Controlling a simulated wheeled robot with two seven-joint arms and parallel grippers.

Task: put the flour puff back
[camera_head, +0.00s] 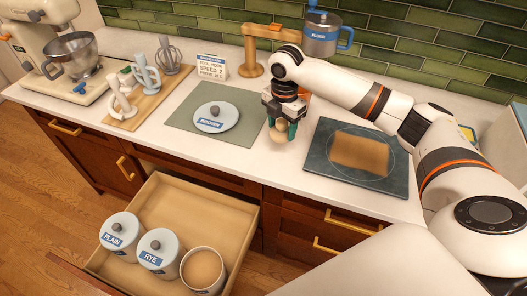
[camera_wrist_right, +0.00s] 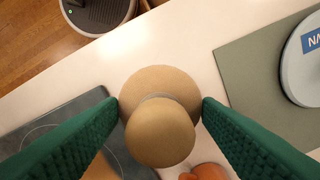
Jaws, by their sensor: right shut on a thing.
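The flour puff (camera_head: 279,134) is tan and rounded, with a smaller round part on a wider one. My right gripper (camera_head: 281,126) is shut on it above the counter, between the green mat and the dark board. In the right wrist view the puff (camera_wrist_right: 160,130) sits between the two green fingers (camera_wrist_right: 160,112), which touch its sides. I cannot tell whether the puff touches the counter. An open canister (camera_head: 204,270) with tan contents stands in the open drawer (camera_head: 180,200). A labelled lid (camera_head: 215,117) lies on the green mat (camera_head: 248,104). My left gripper is not in view.
Lidded canisters marked PLAIN (camera_head: 121,234) and RYE (camera_head: 157,250) stand beside the open one. A dark board (camera_head: 390,180) bears a tan square. Behind are a wooden stand (camera_head: 252,50), a blue-handled PLAIN container (camera_head: 321,38) and a card (camera_head: 211,67). Utensils and a mixer (camera_head: 70,55) stand left.

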